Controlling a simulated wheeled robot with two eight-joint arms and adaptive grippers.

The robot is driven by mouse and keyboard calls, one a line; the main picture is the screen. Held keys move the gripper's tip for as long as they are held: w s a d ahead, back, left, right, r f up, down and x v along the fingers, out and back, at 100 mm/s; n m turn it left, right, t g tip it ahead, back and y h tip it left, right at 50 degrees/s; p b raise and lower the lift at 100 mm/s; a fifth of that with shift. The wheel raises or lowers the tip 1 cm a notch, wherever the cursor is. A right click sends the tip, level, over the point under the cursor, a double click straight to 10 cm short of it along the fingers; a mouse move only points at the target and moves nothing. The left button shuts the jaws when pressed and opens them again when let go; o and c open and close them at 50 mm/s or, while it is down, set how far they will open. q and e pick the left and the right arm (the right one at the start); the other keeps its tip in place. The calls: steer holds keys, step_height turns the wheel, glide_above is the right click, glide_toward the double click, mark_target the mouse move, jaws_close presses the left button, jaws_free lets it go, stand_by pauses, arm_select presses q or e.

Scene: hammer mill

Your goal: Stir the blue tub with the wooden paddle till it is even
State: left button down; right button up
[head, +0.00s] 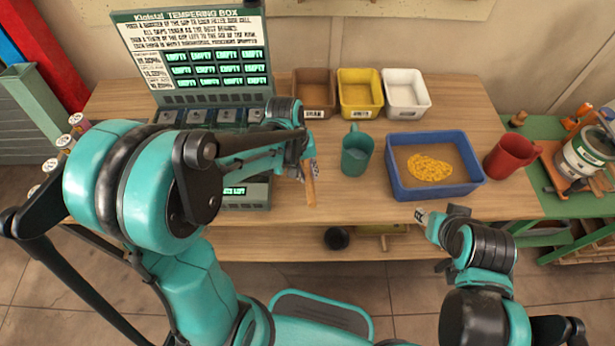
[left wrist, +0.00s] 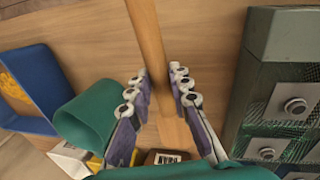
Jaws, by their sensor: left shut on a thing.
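The blue tub (head: 440,192) stands on the wooden table, right of centre in the head view. It holds brown meal with an uneven yellow patch on top. Its edge also shows at the left of the left wrist view (left wrist: 38,82). My left gripper (left wrist: 160,95) is shut on the wooden paddle (left wrist: 148,35), which runs between its fingers. In the head view the paddle (head: 309,188) is left of the tub and apart from it. My right gripper (head: 428,217) is at the table's front edge, just below the tub; its finger opening is unclear.
A teal jug (head: 357,155) stands between paddle and tub. A red jug (head: 508,157) stands right of the tub. Brown (head: 314,92), yellow (head: 360,94) and white (head: 405,93) bins line the back. The tempering box (head: 195,60) is at the left. Bare table lies below the teal jug.

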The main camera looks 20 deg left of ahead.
arm_select(q)
steer(key=shift+r+p, duration=0.3)
steer(key=shift+r, duration=1.05)
